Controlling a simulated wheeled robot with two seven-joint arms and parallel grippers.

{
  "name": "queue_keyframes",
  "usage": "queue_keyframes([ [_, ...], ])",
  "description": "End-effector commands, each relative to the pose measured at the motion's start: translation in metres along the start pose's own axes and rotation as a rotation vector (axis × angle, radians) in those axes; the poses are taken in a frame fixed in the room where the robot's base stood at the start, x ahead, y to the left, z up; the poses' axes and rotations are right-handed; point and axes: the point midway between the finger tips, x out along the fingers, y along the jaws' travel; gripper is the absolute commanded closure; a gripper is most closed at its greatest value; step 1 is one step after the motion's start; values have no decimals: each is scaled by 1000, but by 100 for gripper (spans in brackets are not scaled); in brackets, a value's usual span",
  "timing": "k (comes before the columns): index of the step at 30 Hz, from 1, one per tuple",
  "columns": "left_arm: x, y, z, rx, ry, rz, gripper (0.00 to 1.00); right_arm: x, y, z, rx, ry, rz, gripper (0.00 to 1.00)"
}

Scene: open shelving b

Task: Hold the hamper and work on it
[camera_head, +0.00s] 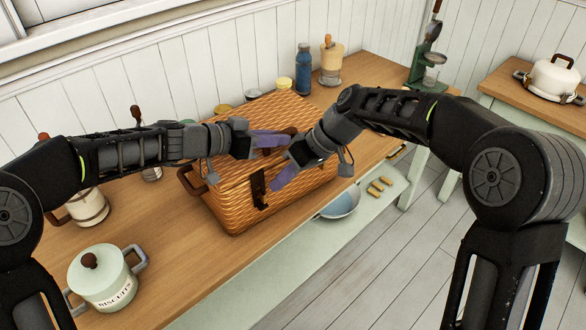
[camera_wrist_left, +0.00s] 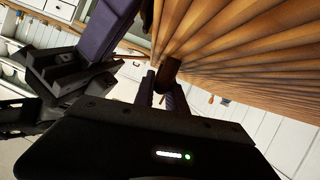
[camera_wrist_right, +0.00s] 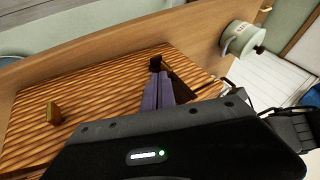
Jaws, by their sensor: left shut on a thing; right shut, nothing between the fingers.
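The woven wicker hamper (camera_head: 235,205) stands closed on the wooden counter, with a brown handle at its left end and a dark latch (camera_head: 258,188) on its front. My left gripper (camera_head: 284,140) reaches across the top and is shut on a brown handle (camera_wrist_left: 169,68). My right gripper (camera_head: 276,184) is shut and empty, its purple fingertips beside the front latch; whether they touch it is unclear. The right wrist view shows the shut fingers (camera_wrist_right: 157,88) close to the dark latch, with the wicker surface (camera_wrist_right: 90,90) beside them.
A biscuit tin (camera_head: 105,280) stands at the front left of the counter (camera_head: 180,265). A blue bottle (camera_head: 303,70) and several jars stand behind the hamper. A bowl (camera_head: 341,203) sits on the lower shelf. The counter front between tin and hamper is clear.

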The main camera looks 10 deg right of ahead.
Motion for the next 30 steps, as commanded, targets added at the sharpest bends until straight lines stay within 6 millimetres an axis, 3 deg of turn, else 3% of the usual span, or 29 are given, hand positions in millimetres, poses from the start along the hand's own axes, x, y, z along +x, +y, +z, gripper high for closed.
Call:
queue_keyframes([
  [6,-1,-2,0,-2,0,-6,100,17,0,1,0,-1,0,100],
  [18,-1,-2,0,-2,0,-6,100,18,-1,0,-6,-4,13,100],
  [30,-1,-2,0,-2,1,-5,100,17,-16,-3,-127,-68,291,100],
])
